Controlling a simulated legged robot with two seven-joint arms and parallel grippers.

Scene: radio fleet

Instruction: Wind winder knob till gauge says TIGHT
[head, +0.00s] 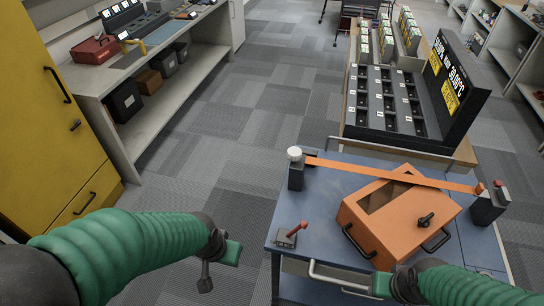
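A blue-topped cart (265,238) stands in front of me at the right. An orange strap (395,174) runs between a dark post with a pale round knob (294,153) and a dark block (487,208) with a red top. The strap passes over an orange case (385,232) that has dark handles and a black knob (425,219). I cannot tell which knob is the winder, and no gauge reading is legible. My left gripper (218,266) is left of the cart, apart from everything. My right gripper (388,284) is at the cart's near edge, below the case; its fingers are unclear.
A small plate with a red lever (291,235) sits on the cart's left side. A slotted rack (385,100) stands behind the cart. A yellow cabinet (45,115) and a grey bench (150,57) line the left. Carpet between them is clear.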

